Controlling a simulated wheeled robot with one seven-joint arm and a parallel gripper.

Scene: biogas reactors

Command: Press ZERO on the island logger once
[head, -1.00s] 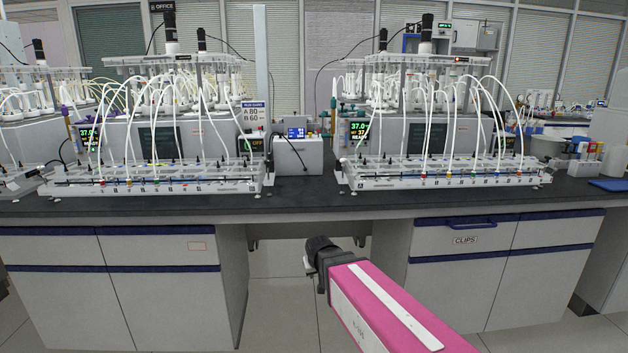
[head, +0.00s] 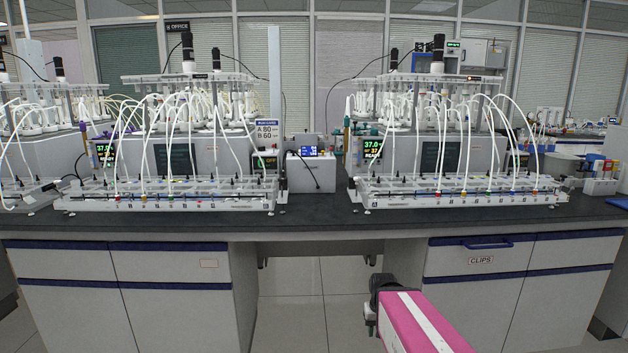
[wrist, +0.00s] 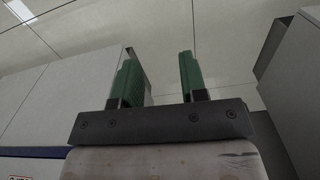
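The logger looks to be the small white box with a lit blue screen (head: 312,151) on the black bench, between the two reactor rigs in the head view. Its buttons are too small to make out. My gripper (wrist: 160,78) shows in the wrist view as two green fingers set apart with nothing between them. In the head view my pink arm is low at the right of centre, below the bench top. The gripper is well below the logger and not touching it.
Reactor rigs with white tubes stand left (head: 170,195) and right (head: 455,193) of the logger. The dark bench top (head: 320,212) has a bare front strip. Below are a left cabinet (head: 175,300), a CLIPS drawer (head: 480,261) at right, and an open knee gap between them.

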